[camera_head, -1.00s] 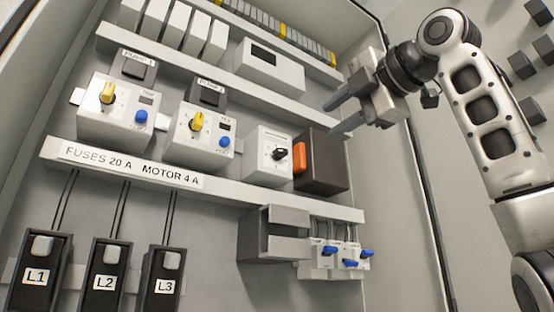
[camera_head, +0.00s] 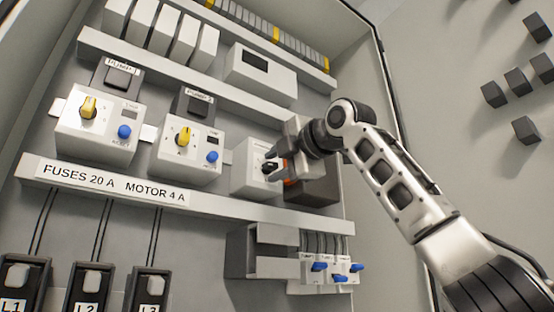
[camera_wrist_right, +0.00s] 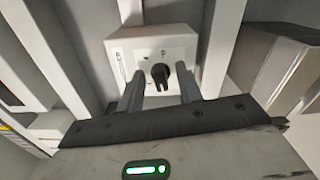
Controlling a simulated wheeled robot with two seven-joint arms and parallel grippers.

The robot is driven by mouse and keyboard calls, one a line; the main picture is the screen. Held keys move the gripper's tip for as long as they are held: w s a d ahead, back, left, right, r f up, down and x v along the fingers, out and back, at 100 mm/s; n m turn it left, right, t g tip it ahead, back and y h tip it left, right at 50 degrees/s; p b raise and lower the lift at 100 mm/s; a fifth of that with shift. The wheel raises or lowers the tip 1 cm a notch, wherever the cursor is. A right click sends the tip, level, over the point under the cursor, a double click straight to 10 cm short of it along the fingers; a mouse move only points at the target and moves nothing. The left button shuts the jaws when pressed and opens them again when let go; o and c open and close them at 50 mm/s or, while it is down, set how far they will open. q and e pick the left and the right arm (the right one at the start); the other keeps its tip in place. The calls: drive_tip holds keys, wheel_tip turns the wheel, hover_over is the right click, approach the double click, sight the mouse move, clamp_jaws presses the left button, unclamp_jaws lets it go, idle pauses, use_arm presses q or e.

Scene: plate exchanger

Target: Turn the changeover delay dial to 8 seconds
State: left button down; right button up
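The black dial (camera_head: 268,167) is on the front of a small white module (camera_head: 248,183), to the right of the two pump units. The dial also shows in the right wrist view (camera_wrist_right: 160,76), its pointer ridge pointing down in that picture. The scale marks around it are too small to read. My right gripper (camera_head: 274,168) is at the module's front, and it shows in the wrist view (camera_wrist_right: 160,84). Its fingers are open, one on each side of the dial, with gaps between them and the knob. My left gripper is not in view.
Yellow selector knobs (camera_head: 89,106) and (camera_head: 184,137) with blue buttons sit on the pump units to the left. A dark box (camera_head: 318,190) with an orange part (camera_head: 289,181) is beside the module, partly behind my gripper. A labelled ledge (camera_head: 230,207) runs below.

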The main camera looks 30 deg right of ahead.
drive_tip(key=shift+c, duration=0.2)
clamp_jaws()
